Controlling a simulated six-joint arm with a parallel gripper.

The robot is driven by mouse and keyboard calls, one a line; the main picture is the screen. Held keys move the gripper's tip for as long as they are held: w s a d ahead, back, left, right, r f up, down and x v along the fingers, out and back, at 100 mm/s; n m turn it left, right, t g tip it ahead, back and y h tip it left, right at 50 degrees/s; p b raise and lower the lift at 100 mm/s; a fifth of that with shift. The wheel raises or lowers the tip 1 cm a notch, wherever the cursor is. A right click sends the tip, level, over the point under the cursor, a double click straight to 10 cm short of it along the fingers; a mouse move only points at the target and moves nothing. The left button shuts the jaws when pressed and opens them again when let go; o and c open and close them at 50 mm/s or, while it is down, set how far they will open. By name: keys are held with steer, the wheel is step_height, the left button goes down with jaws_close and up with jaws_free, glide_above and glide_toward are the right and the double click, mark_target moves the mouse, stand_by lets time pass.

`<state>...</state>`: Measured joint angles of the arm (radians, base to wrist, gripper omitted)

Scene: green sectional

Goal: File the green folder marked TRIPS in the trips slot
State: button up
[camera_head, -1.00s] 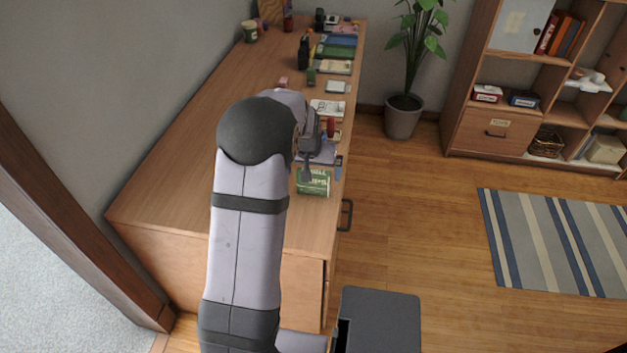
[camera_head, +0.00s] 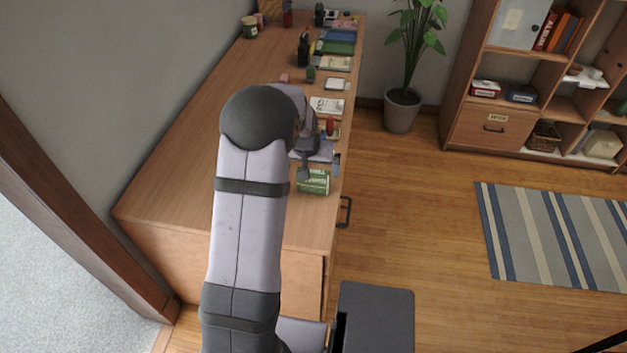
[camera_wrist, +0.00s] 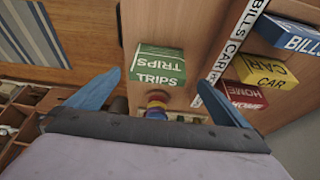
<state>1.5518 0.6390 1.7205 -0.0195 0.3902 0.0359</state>
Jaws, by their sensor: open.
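The green folder marked TRIPS (camera_wrist: 160,62) lies in front of my gripper in the wrist view, its lettering readable. In the head view the green folder (camera_head: 313,182) is near the desk's front right edge, below my gripper (camera_head: 316,152). In the wrist view my gripper (camera_wrist: 168,84) is open and empty, its blue fingers apart on either side of the folder's near end. I cannot tell how far the fingers are from it. White label strips (camera_wrist: 240,30) reading BILLS and CAR show right of it. A trips slot label is not readable.
Blue BILLS (camera_wrist: 290,37), yellow CAR (camera_wrist: 265,72) and red HOME (camera_wrist: 240,95) folders are at the right of the wrist view. A small red, yellow and blue thing (camera_wrist: 157,104) is just below the green folder there.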

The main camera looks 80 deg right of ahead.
mark_target(313, 171)
steer(key=shift+p+x, duration=1.05)
steer(key=shift+x, duration=1.55)
steer(key=shift+s+d+r, duration=0.1)
steer(key=shift+s+d, duration=0.05)
steer(key=c, duration=1.2)
steer(key=shift+r, duration=0.1)
step_height(313, 171, up, 10)
steer(key=shift+f+b, duration=0.15)
steer(key=shift+b, duration=1.05)
steer(key=shift+w+d, duration=0.3)
steer(key=shift+d, duration=0.15)
steer(key=w+d+p, duration=0.1)
steer(key=w+d, duration=0.2)
steer(key=w, duration=0.3)
steer(key=w+d+p, duration=0.1)
steer(key=w+d, duration=0.2)
steer(key=w, duration=0.3)
steer(key=w+d+p, duration=0.1)
steer(key=w+d, duration=0.2)
steer(key=w, duration=0.3)
steer(key=shift+w+d+r, duration=0.2)
steer(key=shift+r, duration=0.2)
